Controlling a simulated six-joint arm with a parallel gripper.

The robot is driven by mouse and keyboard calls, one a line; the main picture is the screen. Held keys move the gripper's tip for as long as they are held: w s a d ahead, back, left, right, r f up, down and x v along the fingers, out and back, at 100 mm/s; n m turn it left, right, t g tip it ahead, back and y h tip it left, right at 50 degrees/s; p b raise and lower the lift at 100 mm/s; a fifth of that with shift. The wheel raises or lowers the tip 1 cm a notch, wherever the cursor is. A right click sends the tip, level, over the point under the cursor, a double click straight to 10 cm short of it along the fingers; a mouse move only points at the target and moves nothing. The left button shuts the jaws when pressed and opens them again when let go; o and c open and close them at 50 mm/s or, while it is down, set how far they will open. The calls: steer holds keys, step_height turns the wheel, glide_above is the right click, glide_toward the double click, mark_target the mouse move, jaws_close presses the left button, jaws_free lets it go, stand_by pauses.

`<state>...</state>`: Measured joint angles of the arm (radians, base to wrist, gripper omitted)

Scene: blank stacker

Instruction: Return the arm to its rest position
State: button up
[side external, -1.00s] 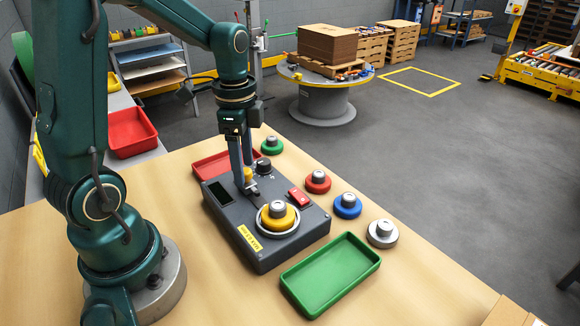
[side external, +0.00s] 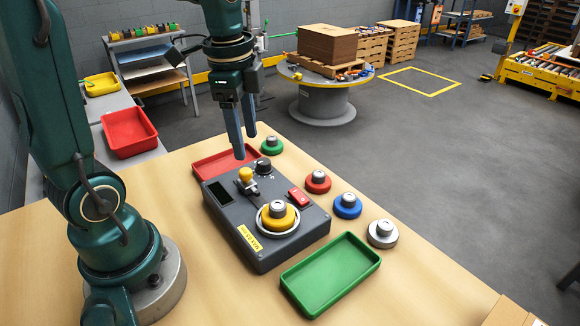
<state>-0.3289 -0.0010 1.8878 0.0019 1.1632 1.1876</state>
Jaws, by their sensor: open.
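My gripper (side external: 246,147) hangs above the back part of the grey device, its two blue-grey fingers apart with nothing between them. The dark grey device (side external: 284,249) sits on the wooden table. It bears a yellow-knobbed lever (side external: 246,178), a black dial (side external: 264,166), a red switch (side external: 299,197) and a dark display (side external: 223,191). A yellow blank with a grey knob (side external: 278,217) rests in the round light seat on the device. The fingers are clear of the lever.
Green (side external: 271,146), red (side external: 317,182), blue (side external: 348,206) and silver (side external: 382,233) blanks stand in a row right of the device. A green tray (side external: 330,274) lies in front, a red tray (side external: 212,166) behind. The table's front left (side external: 225,295) is clear.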

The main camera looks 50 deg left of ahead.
steer(key=s+d+n+t, duration=0.4)
steer(key=s+d+n, duration=0.3)
steer(key=n, duration=0.2)
steer(key=shift+s+d+r+n+t, duration=0.3)
steer(key=shift+d+n, duration=0.1)
